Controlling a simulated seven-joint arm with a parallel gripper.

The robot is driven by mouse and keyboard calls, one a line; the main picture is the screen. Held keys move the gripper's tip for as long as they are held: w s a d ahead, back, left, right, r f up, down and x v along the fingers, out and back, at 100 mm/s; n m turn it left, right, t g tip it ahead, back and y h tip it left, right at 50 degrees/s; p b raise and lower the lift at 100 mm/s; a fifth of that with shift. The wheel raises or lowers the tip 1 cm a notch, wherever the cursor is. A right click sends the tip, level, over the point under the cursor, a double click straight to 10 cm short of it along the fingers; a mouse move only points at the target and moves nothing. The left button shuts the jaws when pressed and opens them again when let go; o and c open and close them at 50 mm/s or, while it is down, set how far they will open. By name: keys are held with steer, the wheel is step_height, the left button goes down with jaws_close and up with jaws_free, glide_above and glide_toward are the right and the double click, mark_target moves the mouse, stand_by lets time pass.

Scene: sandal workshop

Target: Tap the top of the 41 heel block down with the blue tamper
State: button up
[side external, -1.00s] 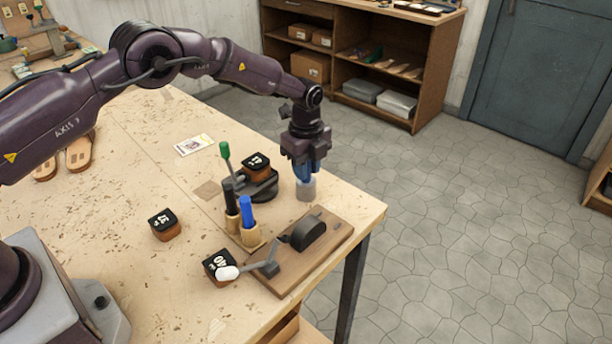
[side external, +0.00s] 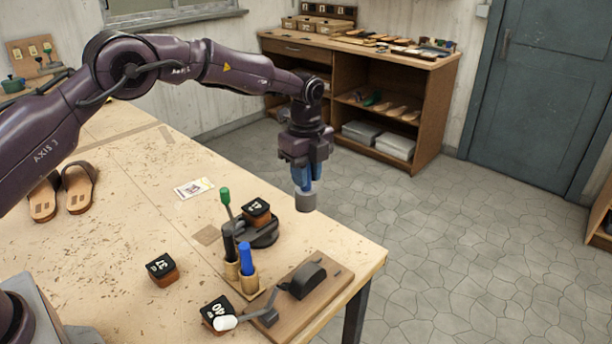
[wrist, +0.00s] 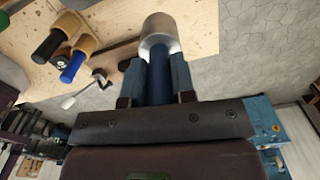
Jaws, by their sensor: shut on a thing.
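My gripper (side external: 303,180) is shut on the blue tamper, holding it upright in the air. The tamper's grey cylindrical head (side external: 305,201) hangs below the fingers. In the wrist view the blue handle (wrist: 159,80) runs between the fingers to the metal head (wrist: 161,36). The 41 heel block (side external: 257,208), brown with a black top, sits on a black round fixture (side external: 260,233) with a green-handled lever (side external: 225,197). In the side view the tamper head appears right of the block and a little higher. The block is not clearly seen in the wrist view.
A 37 block (side external: 162,269) and a 40 block (side external: 218,314) lie nearer. A board with a black clamp (side external: 303,280) is at the front edge.

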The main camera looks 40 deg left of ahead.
jaws_close()
steer(key=shift+a+r, duration=0.15)
steer(key=shift+a, duration=0.1)
steer(key=s+a+r, duration=0.6)
steer(key=a+r, duration=0.1)
steer(key=a, duration=0.2)
steer(key=shift+d+f, duration=0.15)
steer(key=shift+f, duration=1.35)
steer(key=shift+d+f, duration=0.1)
steer(key=shift+f, duration=1.35)
